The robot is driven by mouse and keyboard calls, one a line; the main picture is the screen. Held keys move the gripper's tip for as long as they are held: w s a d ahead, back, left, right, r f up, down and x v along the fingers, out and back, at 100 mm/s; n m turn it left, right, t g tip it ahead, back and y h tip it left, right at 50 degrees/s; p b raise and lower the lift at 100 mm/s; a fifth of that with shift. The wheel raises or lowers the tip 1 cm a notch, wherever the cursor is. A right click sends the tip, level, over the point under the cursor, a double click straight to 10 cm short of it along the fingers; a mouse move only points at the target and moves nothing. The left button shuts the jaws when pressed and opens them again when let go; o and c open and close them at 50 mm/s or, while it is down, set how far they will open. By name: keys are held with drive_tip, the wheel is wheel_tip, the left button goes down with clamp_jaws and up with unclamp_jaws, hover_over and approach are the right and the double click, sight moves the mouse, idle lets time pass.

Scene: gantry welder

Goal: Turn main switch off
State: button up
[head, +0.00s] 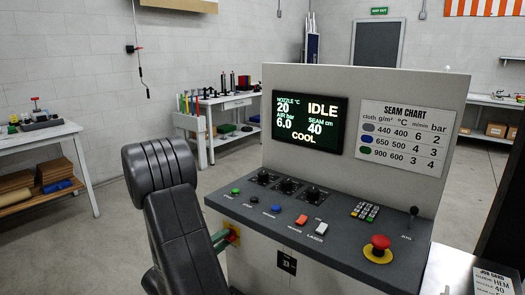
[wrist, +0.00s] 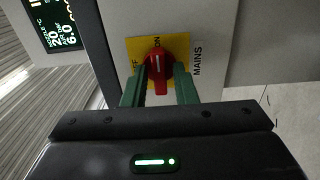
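The main switch is a red rotary handle (wrist: 158,68) on a yellow plate (wrist: 183,44) marked ON and OFF, with MAINS printed beside it. It sits on the side of the console. In the wrist view the handle's long side runs up and down the picture, in line with the ON mark. My gripper (wrist: 160,75) has its two green fingers on either side of the handle, with little or no gap at the tips. In the head view my gripper (head: 222,240) reaches the yellow plate (head: 236,230) at the console's left side; the handle is mostly hidden there.
The console panel (head: 330,230) carries buttons, knobs and a red mushroom button (head: 379,246). Its display (head: 309,123) reads IDLE and COOL. A workbench (head: 40,140) stands at the left, and a tool table (head: 225,103) at the back. Floor between them is free.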

clamp_jaws()
drive_tip(key=n+p, duration=0.4)
drive_tip(key=n, duration=0.6)
drive_tip(key=shift+p, duration=0.35)
unclamp_jaws()
drive_tip(key=shift+s+a, duration=0.1)
drive_tip(key=shift+a, duration=0.05)
